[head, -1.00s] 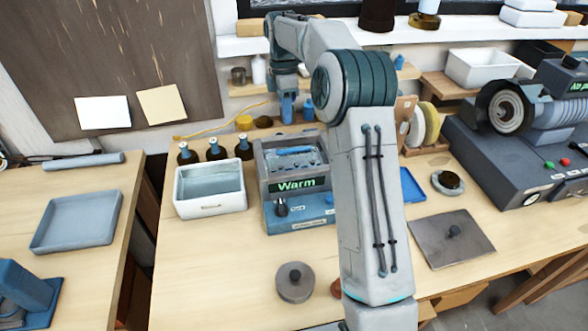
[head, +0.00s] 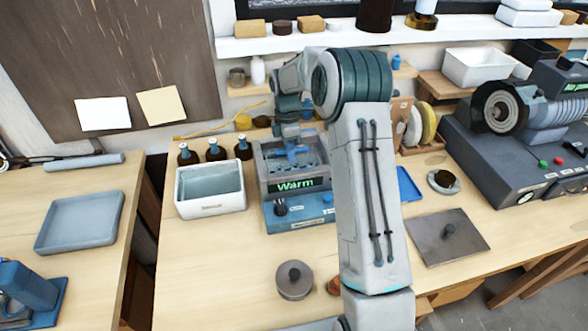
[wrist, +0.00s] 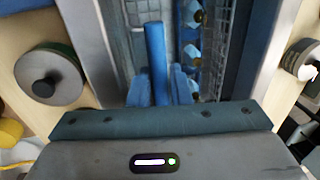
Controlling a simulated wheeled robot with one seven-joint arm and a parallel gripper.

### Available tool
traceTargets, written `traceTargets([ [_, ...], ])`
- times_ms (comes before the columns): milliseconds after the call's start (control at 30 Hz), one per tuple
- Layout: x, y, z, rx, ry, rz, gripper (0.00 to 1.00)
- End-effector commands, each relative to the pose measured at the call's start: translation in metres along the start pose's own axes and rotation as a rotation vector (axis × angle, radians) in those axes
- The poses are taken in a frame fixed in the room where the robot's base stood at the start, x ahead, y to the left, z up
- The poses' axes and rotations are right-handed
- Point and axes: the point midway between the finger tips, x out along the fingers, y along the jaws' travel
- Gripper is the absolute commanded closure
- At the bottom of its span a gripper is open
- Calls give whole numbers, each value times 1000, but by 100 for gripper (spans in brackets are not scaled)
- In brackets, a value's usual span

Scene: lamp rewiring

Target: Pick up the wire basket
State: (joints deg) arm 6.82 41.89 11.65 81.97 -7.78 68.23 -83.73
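The wire basket (wrist: 221,45) sits in the tank of the blue and grey machine (head: 302,212) with the "Warm" display. Its mesh sides and blue bar handle (wrist: 155,50) show in the wrist view, with several small blue and brass parts inside. My gripper (wrist: 158,88) is low over the tank, its blue fingers on either side of the handle. The fingers look very close to the bar, but I cannot tell whether they grip it. In the head view my gripper (head: 291,150) hides part of the basket.
A white bin (head: 210,200) stands left of the machine, with dark bottles (head: 214,150) behind it. A round knobbed lid (head: 294,281) lies in front and a square plate (head: 447,240) to the right.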

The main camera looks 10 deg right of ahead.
Motion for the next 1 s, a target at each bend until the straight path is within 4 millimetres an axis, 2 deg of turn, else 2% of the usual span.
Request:
traceTargets([
  [167, 0, 0, 0, 0, 0, 0, 83],
  [233, 0, 0, 0, 0, 0, 0, 99],
  [667, -4, 0, 0, 0, 0, 1, 100],
  [867, -23, -4, 0, 0, 0, 4, 100],
  [1000, -48, -8, 0, 1, 0, 6, 100],
])
